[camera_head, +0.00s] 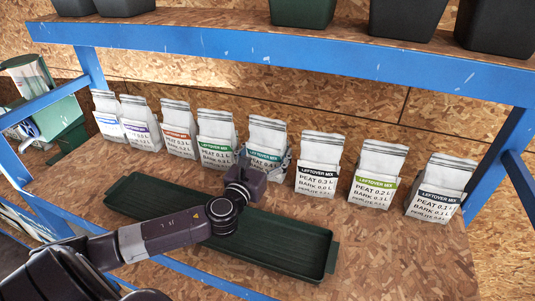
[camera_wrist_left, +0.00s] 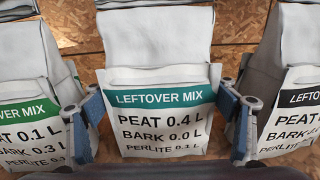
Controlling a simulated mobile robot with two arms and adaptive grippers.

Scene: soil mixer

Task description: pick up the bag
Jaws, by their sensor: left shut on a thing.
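A white paper bag (camera_head: 267,134) with a teal "LEFTOVER MIX" band stands upright within a row of similar bags on the wooden shelf. In the left wrist view this bag (camera_wrist_left: 157,50) fills the middle and reads peat 0.4 L, bark 0.0 L, perlite 0.1 L. My left gripper (camera_head: 264,165) is in front of it and hides its lower part in the head view. In the left wrist view the fingers of my left gripper (camera_wrist_left: 160,115) are at the bag's two sides, shut on it. The bag's base is hidden. My right gripper is not in view.
A green-banded bag (camera_head: 216,137) stands close on the left and a black-banded bag (camera_head: 319,163) on the right. A long dark green tray (camera_head: 290,245) lies in front, under my left arm. A blue-edged upper shelf (camera_head: 300,58) with dark pots crosses above.

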